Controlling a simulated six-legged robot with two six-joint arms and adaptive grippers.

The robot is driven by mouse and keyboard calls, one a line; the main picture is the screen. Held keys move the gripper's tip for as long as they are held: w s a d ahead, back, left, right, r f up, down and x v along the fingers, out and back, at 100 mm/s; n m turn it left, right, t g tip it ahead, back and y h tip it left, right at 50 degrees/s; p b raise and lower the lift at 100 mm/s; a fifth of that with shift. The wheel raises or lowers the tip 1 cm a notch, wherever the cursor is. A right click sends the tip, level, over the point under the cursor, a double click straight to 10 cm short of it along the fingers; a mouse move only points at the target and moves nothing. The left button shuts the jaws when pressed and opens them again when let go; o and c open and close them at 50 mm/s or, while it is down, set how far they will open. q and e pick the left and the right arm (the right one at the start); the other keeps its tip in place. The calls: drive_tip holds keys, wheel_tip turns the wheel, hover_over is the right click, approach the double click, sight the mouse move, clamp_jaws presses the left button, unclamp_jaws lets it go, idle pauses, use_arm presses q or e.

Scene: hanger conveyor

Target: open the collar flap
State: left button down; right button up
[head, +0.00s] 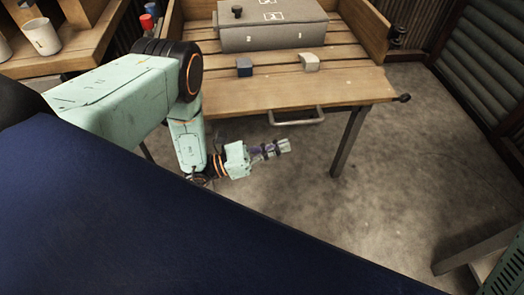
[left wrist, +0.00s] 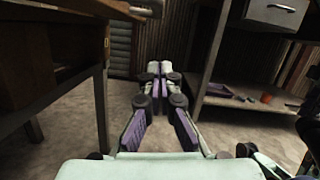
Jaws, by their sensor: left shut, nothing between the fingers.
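I cannot make out a collar flap in either view. My left gripper (head: 284,146) hangs in front of the wooden table, low over the floor, with its fingers pointing right. In the left wrist view its purple and pale green fingers (left wrist: 165,72) meet at the tips, shut and with nothing between them. It touches nothing that I can see. My right gripper is in neither view. A dark blue surface blocks the lower left of the head view; I cannot tell what it is.
The wooden table (head: 230,96) bears a grey case (head: 272,37), a dark blue block (head: 244,67) and a pale block (head: 309,62). White cups (head: 41,36) stand on a side shelf. A drawer unit (left wrist: 275,12) is at the right in the left wrist view. Open floor (head: 400,160) lies right.

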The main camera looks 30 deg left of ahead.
use_arm(q)
drive_tip(key=shift+w+d+r, duration=0.25)
drive_tip(key=shift+w+r, duration=0.1)
drive_tip(key=shift+r, duration=0.35)
drive_tip(key=shift+w+d+r, duration=0.2)
drive_tip(key=shift+w+r, duration=0.15)
drive_tip(key=shift+r, duration=0.4)
drive_tip(key=shift+w+d+r, duration=0.25)
drive_tip(key=shift+w+r, duration=0.1)
drive_tip(key=shift+r, duration=0.35)
drive_tip(key=shift+s+r, duration=0.15)
